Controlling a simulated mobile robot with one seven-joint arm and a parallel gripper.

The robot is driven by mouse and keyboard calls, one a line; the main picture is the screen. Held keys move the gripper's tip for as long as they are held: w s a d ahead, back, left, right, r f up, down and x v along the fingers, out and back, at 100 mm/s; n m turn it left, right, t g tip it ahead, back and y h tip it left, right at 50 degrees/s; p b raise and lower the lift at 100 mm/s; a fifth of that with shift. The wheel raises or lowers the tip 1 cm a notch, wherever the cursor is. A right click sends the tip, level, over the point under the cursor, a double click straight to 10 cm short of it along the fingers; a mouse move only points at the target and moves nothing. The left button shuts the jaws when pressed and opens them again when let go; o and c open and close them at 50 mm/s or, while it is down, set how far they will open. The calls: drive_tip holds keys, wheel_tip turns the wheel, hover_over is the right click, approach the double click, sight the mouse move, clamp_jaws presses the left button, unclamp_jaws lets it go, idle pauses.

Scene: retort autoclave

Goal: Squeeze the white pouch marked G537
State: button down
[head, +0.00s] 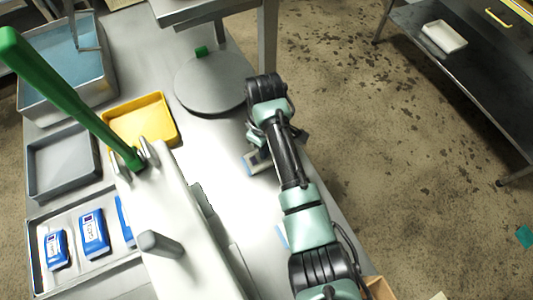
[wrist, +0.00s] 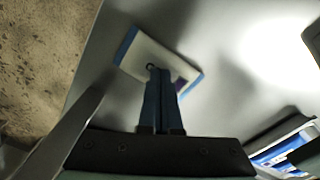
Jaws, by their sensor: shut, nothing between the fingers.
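A white pouch (wrist: 158,57) with blue ends and a purple mark lies flat on the steel table in the wrist view. Its lettering is not readable, so I cannot tell whether it is G537. My gripper (wrist: 159,72) is shut, with its two dark fingers side by side and empty. In the picture the fingertips overlap the middle of the pouch; whether they touch it I cannot tell. In the head view part of the pouch (head: 252,163) shows beside my wrist, and my fingers are mostly hidden there.
A white machine body (head: 180,240) with a green lever (head: 70,95) stands left of my arm. Blue-and-white pouches (head: 94,233) lie in a steel tray (head: 38,275). A yellow tray (head: 170,125), grey tray (head: 62,165) and round lid (head: 210,85) stand farther back.

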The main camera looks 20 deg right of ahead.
drive_tip(key=shift+s+a+f, duration=0.15)
drive_tip(key=shift+s+f, duration=0.05)
drive_tip(key=shift+f, duration=0.15)
wheel_tip(320, 180, up, 2)
drive_tip(key=shift+w+r+p, duration=0.15)
drive_tip(key=shift+p, duration=1.1)
wheel_tip(320, 180, up, 6)
drive_tip(key=p, duration=0.6)
